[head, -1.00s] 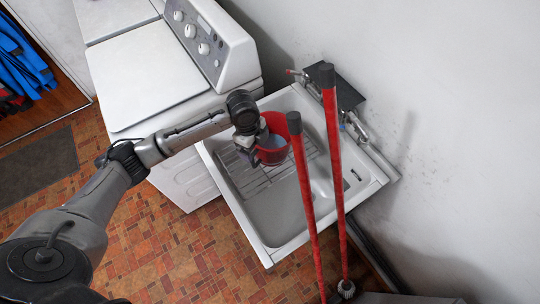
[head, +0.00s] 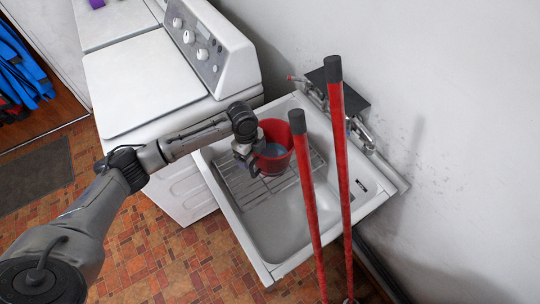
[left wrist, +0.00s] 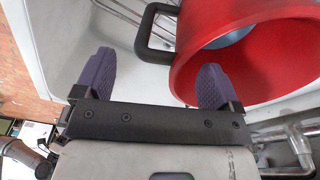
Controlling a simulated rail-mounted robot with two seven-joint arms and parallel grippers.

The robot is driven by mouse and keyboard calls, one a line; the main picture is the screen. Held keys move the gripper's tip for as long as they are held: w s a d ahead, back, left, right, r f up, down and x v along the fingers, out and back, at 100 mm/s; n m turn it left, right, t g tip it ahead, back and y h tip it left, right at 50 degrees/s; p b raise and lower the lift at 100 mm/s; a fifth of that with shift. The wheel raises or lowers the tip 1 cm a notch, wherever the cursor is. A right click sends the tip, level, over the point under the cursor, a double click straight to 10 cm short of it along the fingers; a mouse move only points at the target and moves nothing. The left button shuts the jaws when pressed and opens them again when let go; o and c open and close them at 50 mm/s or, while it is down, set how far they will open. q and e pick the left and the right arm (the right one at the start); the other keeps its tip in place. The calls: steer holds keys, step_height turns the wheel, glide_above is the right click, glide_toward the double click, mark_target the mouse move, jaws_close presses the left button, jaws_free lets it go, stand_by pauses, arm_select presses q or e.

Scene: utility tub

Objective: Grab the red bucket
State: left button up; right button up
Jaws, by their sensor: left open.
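The red bucket (head: 277,143) stands on the wire rack inside the white utility tub (head: 283,240). Its bluish inside shows from above. In the left wrist view the bucket (left wrist: 215,22) fills the upper right, with a black handle (left wrist: 143,40) sticking out on its left side. My left gripper (head: 244,158) is just left of the bucket, over the tub. In the left wrist view my left gripper (left wrist: 155,80) is open and empty; the handle lies ahead, between the fingers' lines. The right finger overlaps the bucket's rim; contact cannot be told. My right gripper is not in view.
Two red poles with black caps, the left pole (head: 308,185) and the right pole (head: 341,165), stand in front of the tub's right part. A faucet (head: 358,132) is at the tub's back wall. A white washing machine (head: 150,75) stands left of the tub.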

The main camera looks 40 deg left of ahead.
mark_target(254, 163)
arm_select(q)
steer(key=shift+s+d+f+b, duration=0.1)
steer(key=shift+d+f+b, duration=0.1)
steer(key=shift+f, duration=0.7)
steer(key=shift+w+d+f+b, duration=0.1)
steer(key=shift+f+b, duration=0.1)
steer(key=shift+f, duration=0.65)
steer(key=shift+s+d+f+b, duration=0.1)
steer(key=shift+f+b, duration=0.1)
steer(key=shift+f, duration=0.7)
steer(key=shift+c, duration=0.3)
steer(key=c, duration=1.5)
steer(key=shift+r, duration=0.1)
jaws_close()
steer(key=shift+r, duration=0.1)
